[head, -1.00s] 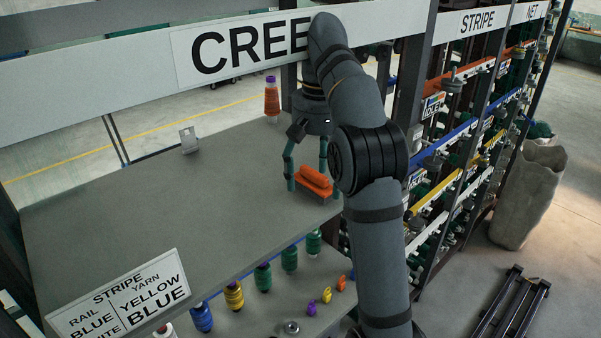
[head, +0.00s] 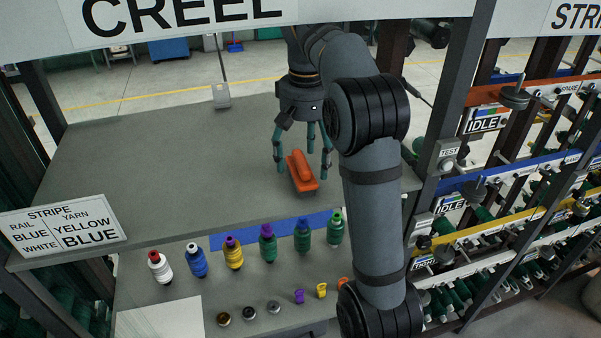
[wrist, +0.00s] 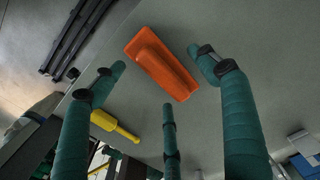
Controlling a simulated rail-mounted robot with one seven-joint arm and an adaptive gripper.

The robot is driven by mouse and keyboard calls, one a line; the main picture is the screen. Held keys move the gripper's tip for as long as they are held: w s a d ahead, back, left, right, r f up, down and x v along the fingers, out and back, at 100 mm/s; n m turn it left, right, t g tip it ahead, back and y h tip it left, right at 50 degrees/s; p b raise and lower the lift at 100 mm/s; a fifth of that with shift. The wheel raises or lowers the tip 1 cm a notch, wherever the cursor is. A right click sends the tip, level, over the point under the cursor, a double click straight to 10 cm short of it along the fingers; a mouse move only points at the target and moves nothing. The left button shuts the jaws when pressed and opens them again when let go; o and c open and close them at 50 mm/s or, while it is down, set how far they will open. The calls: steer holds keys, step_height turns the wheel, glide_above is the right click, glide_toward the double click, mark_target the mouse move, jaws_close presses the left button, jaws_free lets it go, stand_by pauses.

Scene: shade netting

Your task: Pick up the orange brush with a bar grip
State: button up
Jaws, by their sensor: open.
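The orange brush (head: 301,175) lies on the grey upper shelf (head: 180,165), near its front edge at the right. A raised bar grip runs along its top. My gripper (head: 303,163) points down over it with its green-wrapped fingers spread, open and empty. One finger shows to the left of the brush and others to the right. In the wrist view the brush (wrist: 162,65) lies tilted beyond the fingertips of my gripper (wrist: 160,75), between the left and right fingers. I cannot tell whether any finger touches it.
Several yarn spools (head: 233,253) stand on the lower shelf below. A yarn sign (head: 64,228) is at the left front. A dark post (head: 455,90) and a yarn rack (head: 500,215) stand right of my arm. The upper shelf left of the brush is clear.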

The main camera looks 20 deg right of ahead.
steer(key=shift+f, duration=0.8)
steer(key=shift+d+f, duration=0.1)
steer(key=shift+f, duration=0.05)
steer(key=c, duration=0.3)
steer(key=c, duration=1)
